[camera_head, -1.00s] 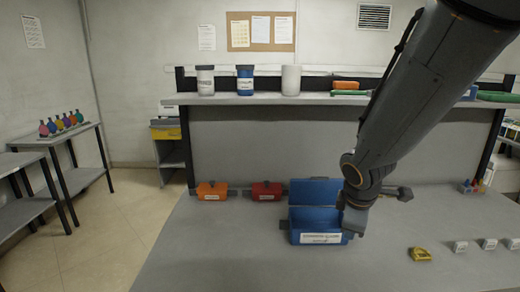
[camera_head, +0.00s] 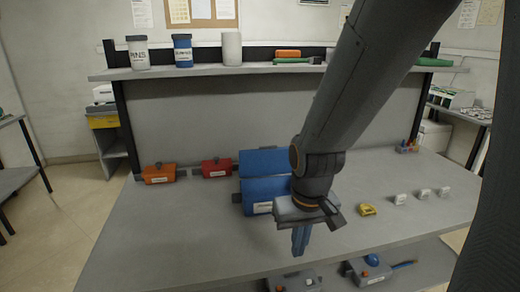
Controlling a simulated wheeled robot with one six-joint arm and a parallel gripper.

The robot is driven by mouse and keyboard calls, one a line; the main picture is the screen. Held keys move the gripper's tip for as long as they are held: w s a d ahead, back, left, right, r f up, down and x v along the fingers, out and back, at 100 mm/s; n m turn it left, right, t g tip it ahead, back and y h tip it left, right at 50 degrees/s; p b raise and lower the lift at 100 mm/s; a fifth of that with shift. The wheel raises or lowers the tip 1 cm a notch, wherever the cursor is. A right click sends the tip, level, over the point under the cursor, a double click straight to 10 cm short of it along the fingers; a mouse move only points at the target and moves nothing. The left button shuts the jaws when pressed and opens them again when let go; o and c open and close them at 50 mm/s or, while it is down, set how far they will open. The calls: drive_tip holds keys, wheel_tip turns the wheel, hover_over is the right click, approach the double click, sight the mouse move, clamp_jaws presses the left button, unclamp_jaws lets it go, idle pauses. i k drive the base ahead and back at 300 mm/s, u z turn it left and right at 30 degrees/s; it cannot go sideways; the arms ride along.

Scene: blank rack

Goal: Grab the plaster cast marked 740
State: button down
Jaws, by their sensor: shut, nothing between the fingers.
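Three small pale blocks with labels, perhaps the plaster casts, stand in a row on the right of the bench: a left one (camera_head: 400,199), a middle one (camera_head: 424,193) and a right one (camera_head: 443,191). Their markings are too small to read, so I cannot tell which is 740. My gripper (camera_head: 299,250) points down with its bluish fingers shut and empty. It is in front of the blue box, left of and nearer than the pale blocks.
A blue box (camera_head: 256,192) stands partly behind my gripper. A yellow object (camera_head: 367,210) lies left of the pale blocks. Orange (camera_head: 160,174) and red (camera_head: 216,168) boxes stand at the back left. The front left of the bench (camera_head: 170,235) is clear.

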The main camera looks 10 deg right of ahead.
sight(365, 210)
drive_tip(key=u, duration=2.6)
drive_tip(key=k, duration=1.95)
drive_tip(key=z, duration=1.85)
drive_tip(key=i, duration=0.5)
